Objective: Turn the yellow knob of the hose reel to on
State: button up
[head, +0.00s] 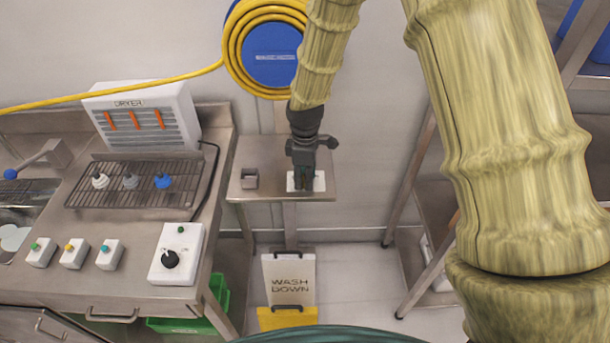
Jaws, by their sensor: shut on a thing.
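The hose reel (270,55) hangs on the back wall, a blue disc wound with yellow hose. My gripper (303,184) points down over a small steel shelf (258,163) below the reel. It is at a white block (319,182) on that shelf and hides most of it. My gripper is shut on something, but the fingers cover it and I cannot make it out. No yellow knob shows on the reel or the shelf. A small white box with a yellow knob (69,246) stands on the left bench.
Boxes with a green knob (36,245), a teal knob (105,248) and a black dial (170,259) stand on the bench. A dryer (145,115) and a wire rack (130,200) are behind them. A small steel holder (249,179) sits left of my gripper. A wash down sign (289,285) stands below.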

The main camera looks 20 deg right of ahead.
jog(key=m, duration=0.5)
jog(key=shift+m+p, duration=0.3)
jog(key=shift+p, duration=0.05)
jog(key=m, duration=0.5)
jog(key=shift+d, duration=0.1)
jog(key=shift+w+m, duration=0.1)
jog(key=shift+m, duration=0.2)
jog(key=o, duration=1)
notch_tip(320, 180, up, 12)
dwell(0.3)
